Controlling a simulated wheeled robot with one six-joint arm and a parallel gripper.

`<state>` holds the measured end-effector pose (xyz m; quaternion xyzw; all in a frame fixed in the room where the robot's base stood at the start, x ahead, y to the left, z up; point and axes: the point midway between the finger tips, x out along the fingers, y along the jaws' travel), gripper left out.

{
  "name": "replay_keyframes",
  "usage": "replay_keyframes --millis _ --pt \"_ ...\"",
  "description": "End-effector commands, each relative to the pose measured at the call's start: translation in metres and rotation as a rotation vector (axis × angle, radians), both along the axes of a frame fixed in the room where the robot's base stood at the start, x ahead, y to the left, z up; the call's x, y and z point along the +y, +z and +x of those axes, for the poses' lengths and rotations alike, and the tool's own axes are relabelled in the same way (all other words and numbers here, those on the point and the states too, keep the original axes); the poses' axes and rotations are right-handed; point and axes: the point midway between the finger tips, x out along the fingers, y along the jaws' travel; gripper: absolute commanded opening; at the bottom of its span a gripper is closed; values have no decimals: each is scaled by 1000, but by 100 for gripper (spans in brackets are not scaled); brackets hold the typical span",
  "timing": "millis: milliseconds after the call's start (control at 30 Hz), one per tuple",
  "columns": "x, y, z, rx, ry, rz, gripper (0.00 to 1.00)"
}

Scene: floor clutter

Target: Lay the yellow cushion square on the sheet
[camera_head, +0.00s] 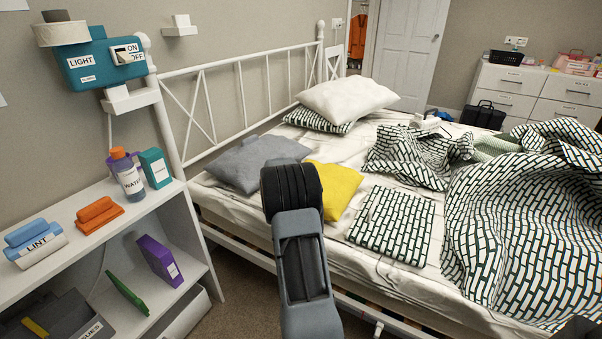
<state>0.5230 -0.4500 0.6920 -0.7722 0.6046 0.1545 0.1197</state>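The yellow cushion (340,186) lies on the near side of the bed, partly hidden behind my arm. Its visible right part looks turned at an angle to the bed's edge. The creased off-white sheet (345,152) covers the mattress under it. My arm rises from the bottom centre and ends, as seen, in a dark ribbed joint in front of the cushion. My gripper and its fingers do not show; the arm blocks the space behind it. I cannot tell whether anything touches the cushion's hidden left part.
A grey cushion (243,165) lies left of the yellow one, a folded patterned cloth (394,224) right. A rumpled patterned duvet (530,215) fills the bed's right side. A white pillow (347,98) is near the headboard. A white shelf (92,238) stands close at left.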

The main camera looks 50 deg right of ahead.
Motion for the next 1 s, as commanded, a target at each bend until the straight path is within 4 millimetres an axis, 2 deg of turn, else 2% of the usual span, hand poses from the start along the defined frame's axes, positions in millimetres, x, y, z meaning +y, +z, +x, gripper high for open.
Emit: replay_keyframes --millis 400,433,667,700,1000 --pt "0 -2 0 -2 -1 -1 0" --pt "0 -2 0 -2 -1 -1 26" --pt "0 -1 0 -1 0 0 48" --pt "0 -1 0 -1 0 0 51" --pt "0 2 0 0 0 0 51"
